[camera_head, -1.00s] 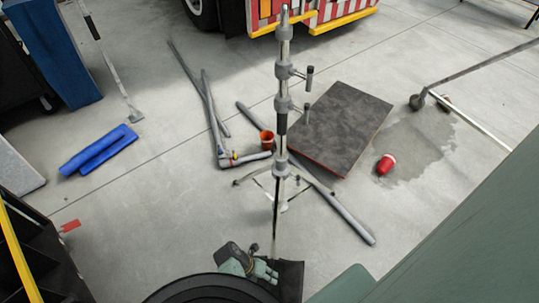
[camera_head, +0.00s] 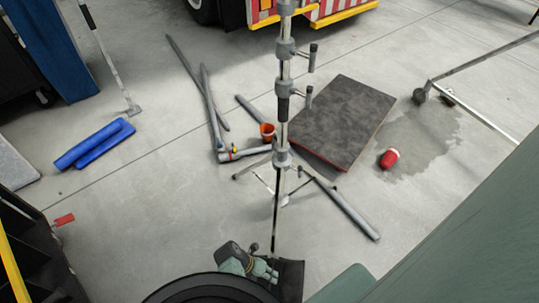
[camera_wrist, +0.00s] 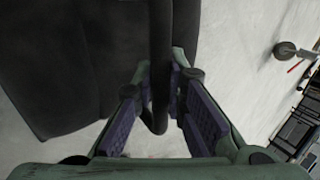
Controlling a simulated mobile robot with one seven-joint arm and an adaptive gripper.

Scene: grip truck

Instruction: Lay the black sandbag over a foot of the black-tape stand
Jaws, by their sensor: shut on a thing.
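The stand (camera_head: 282,130) is an upright grey metal pole with collars, side knobs and a dark band that looks like black tape. Its thin splayed legs (camera_head: 264,174) show low on the pole, beyond my gripper. My gripper (camera_head: 262,272) is at the bottom of the head view. In the wrist view my gripper (camera_wrist: 162,105) is shut on the dark strap of the black sandbag (camera_wrist: 75,60). The sandbag hangs beside the fingers and fills the upper left there. In the head view, the sandbag (camera_head: 290,280) shows only partly, behind my gripper.
Grey pipes (camera_head: 214,110), an orange cup (camera_head: 267,131) and a dark flat board (camera_head: 343,120) lie around the stand. A red cup (camera_head: 389,159) lies by a wet patch. Blue rolls (camera_head: 95,143) lie left.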

